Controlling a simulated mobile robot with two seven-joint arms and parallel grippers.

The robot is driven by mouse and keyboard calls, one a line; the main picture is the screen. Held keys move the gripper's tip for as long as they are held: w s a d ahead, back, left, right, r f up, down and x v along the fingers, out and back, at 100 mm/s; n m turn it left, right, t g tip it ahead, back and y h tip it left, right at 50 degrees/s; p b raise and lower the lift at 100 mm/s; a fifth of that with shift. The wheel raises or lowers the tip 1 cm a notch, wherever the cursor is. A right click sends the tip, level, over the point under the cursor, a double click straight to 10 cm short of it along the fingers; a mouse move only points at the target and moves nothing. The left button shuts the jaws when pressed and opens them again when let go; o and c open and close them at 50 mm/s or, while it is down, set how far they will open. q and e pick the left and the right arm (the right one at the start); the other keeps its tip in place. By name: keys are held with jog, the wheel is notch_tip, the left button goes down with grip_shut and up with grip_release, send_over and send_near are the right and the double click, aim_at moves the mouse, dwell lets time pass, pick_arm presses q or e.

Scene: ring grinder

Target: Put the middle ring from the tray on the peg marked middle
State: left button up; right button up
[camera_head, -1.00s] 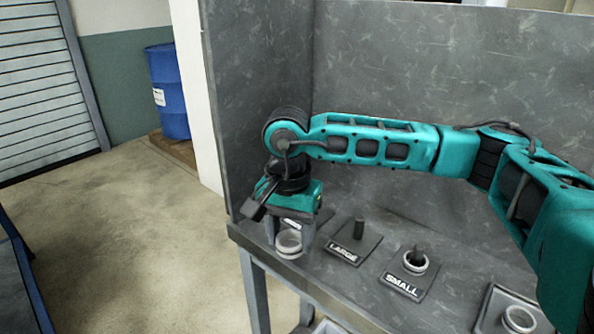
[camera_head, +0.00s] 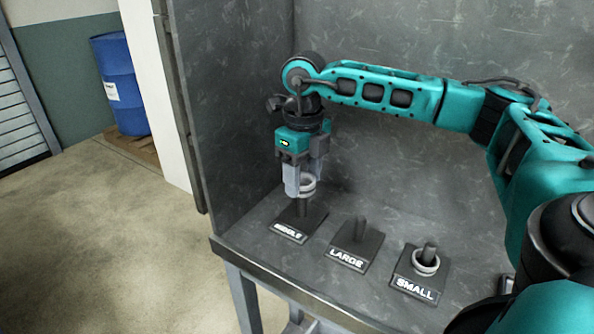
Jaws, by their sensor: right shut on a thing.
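My right gripper (camera_head: 300,186) points down over the plate marked middle (camera_head: 288,232) at the back left of the bench. It is shut on a pale metal ring (camera_head: 308,187). The dark middle peg (camera_head: 303,209) stands upright and shows just below the ring. The ring is at the height of the peg's top, above the plate; I cannot tell whether it is around the peg or only over it. My left gripper is not in view. The tray is mostly hidden behind my arm at the lower right.
The large peg (camera_head: 361,228) is bare, just right of the middle plate. The small peg (camera_head: 429,251) has a ring (camera_head: 426,264) around its base. Grey panels (camera_head: 400,40) close the bench's back and left side. A blue barrel (camera_head: 119,85) stands far off at left.

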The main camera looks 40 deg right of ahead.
aim_at(304, 199)
jog(key=shift+d+f, duration=0.1)
jog(key=shift+f+b, duration=2.25)
jog(key=shift+f, duration=0.55)
jog(key=shift+f+b, duration=0.3)
jog(key=shift+f, duration=0.2)
jog(key=o, duration=0.8)
